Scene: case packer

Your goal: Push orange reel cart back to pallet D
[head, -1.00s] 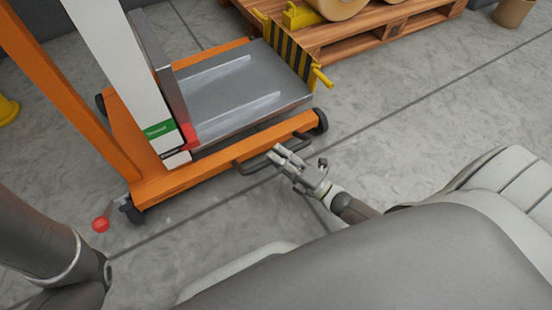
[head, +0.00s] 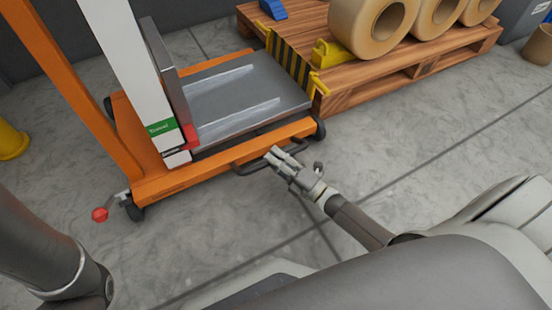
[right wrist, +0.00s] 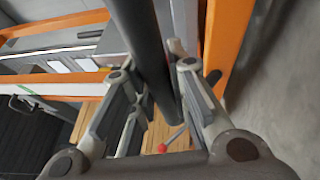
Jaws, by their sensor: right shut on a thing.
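The orange reel cart (head: 165,182) stands at the left of the head view, with a grey platform (head: 230,98), a white upright and a red-knobbed lever (head: 101,214). My right gripper (head: 277,158) is shut on the dark handle bar (head: 250,167) on the cart's near side. In the right wrist view the bar (right wrist: 145,50) runs between the fingers. The wooden pallet (head: 362,92) lies just beyond the cart's far right end; a gap between them cannot be judged. No letter shows on it. My left gripper is out of view.
Several tan reels (head: 372,28) stand on the pallet, with a yellow block (head: 326,53) beside them. A yellow object (head: 12,142) is on the floor at far left. A brown bin (head: 540,45) stands at far right. The near floor is clear.

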